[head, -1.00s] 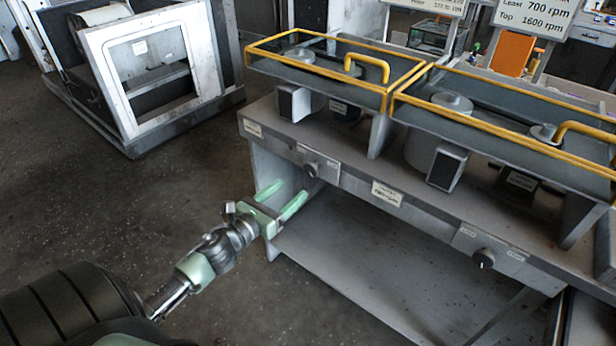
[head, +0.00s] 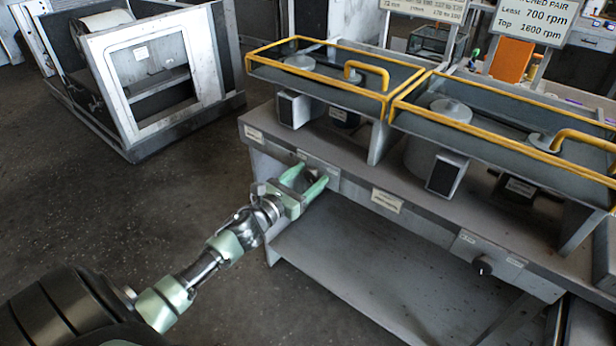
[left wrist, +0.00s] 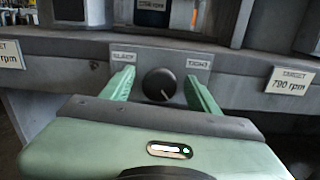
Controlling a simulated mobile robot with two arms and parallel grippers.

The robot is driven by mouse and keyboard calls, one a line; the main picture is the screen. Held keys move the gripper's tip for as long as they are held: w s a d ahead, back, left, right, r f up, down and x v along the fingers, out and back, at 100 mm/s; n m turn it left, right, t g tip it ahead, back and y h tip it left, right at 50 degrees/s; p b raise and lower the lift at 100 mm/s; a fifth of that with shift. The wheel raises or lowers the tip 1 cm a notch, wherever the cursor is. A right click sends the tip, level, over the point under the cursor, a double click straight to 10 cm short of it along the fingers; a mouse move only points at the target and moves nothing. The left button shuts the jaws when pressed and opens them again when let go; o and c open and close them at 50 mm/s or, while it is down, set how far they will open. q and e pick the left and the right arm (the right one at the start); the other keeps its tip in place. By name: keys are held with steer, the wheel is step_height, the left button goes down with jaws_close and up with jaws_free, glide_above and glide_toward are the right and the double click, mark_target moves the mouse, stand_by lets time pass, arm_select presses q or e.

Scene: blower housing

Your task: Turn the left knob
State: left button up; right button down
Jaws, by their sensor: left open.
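The left knob (left wrist: 158,84) is round and black with a pale pointer mark, on a grey plate on the bench's front rail. In the left wrist view it sits between the two green fingers of my left gripper (left wrist: 159,78), one on each side with a gap visible. In the head view my left gripper (head: 308,178) reaches the front rail at the left knob's place and hides most of the knob. It is open. My right gripper is not in view.
A right knob (head: 482,265) is on the same rail. Yellow-railed trays (head: 350,85) stand above the bench (head: 400,195). Open floor (head: 110,210) lies to the left.

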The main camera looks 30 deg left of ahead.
arm_select(q)
jaws_close()
steer(key=n, duration=0.5)
steer(key=shift+a+n+p, duration=0.1)
steer(key=shift+n+p, duration=0.3)
steer(key=n+p, duration=0.1)
steer(key=n, duration=0.4)
steer(key=shift+a+f, duration=0.1)
steer(key=n+p, duration=0.1)
steer(key=n, duration=0.4)
steer(key=shift+f+n+p, duration=0.1)
steer(key=shift+n+p, duration=0.2)
steer(key=shift+n, duration=0.1)
steer(key=shift+f+n+p, duration=0.15)
steer(key=shift+n+p, duration=0.55)
steer(key=shift+n, duration=1.9)
